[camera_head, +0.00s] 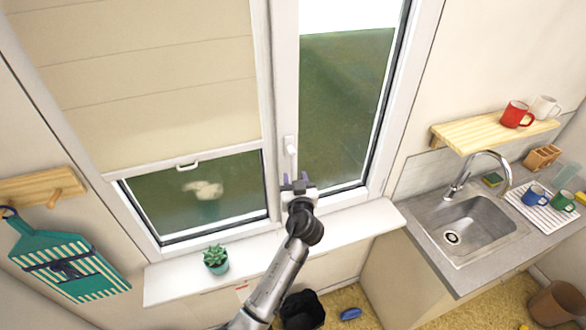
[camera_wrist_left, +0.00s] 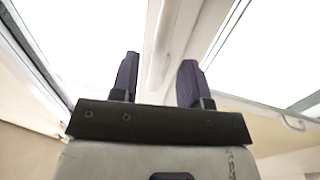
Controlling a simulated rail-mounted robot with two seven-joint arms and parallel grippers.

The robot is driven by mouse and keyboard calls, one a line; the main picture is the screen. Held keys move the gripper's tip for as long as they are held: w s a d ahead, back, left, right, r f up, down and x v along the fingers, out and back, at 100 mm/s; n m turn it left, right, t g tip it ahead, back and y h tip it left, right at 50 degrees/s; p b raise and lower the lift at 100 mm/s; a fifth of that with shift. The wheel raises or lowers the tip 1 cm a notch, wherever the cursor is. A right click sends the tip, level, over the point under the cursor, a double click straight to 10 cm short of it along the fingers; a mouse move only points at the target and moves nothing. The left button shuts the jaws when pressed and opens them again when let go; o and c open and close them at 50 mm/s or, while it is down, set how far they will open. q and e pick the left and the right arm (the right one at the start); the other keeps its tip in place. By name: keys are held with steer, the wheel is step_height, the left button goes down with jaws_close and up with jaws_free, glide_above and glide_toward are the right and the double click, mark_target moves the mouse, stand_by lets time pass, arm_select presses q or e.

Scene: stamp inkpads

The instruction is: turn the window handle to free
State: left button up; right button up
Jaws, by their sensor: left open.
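The white window handle (camera_head: 290,148) sits on the middle post of the window frame and appears to point downward. My left gripper (camera_head: 295,178) is just below it in the head view, with its purple fingers apart and nothing gripped. In the left wrist view the open fingers (camera_wrist_left: 157,78) point up toward the frame, and a pale upright bar (camera_wrist_left: 161,48), which looks like the handle, shows between and beyond them. I cannot tell whether the fingers touch it. My right gripper is not in view.
A white sill (camera_head: 365,219) runs below the window, with a potted succulent (camera_head: 215,259) left of my arm. A beige blind (camera_head: 140,85) covers most of the left pane. A sink (camera_head: 468,228) and a shelf with mugs (camera_head: 485,133) are at the right.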

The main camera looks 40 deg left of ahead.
mark_target(293, 172)
arm_select(q)
steer(key=shift+x, duration=2.05)
jaws_close()
